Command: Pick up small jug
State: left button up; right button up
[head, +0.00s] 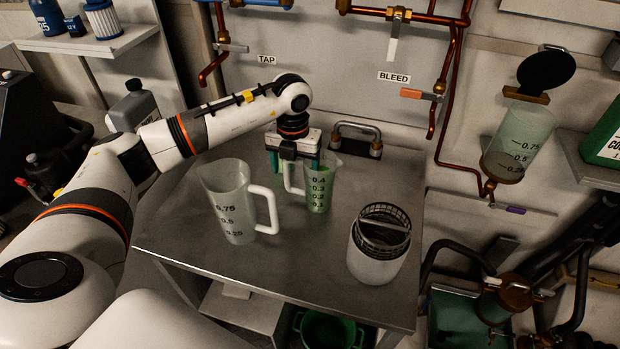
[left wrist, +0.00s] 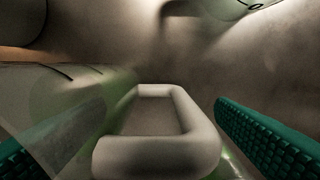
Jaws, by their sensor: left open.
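The small jug (head: 321,193), clear with a green tint and marks up to 0.4, stands upright on the steel worktop behind the large jug (head: 228,208). Its white handle (head: 290,180) points left. My left gripper (head: 298,167) is open over the handle, its green fingers pointing down. In the left wrist view the white loop of the handle (left wrist: 185,125) lies between the two green fingers of the left gripper (left wrist: 165,135), with a gap to the right finger. The left finger is seen partly through or behind the clear jug wall. My right gripper is not in view.
The large jug stands close at front left, its handle towards the small jug. A white pot with a black basket (head: 377,262) stands at the right. A metal loop fitting (head: 357,136) is just behind the small jug. The worktop's front middle (head: 290,275) is clear.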

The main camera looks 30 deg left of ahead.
pick_arm(q)
jog(key=shift+r, duration=0.1)
jog(key=c, duration=1.5)
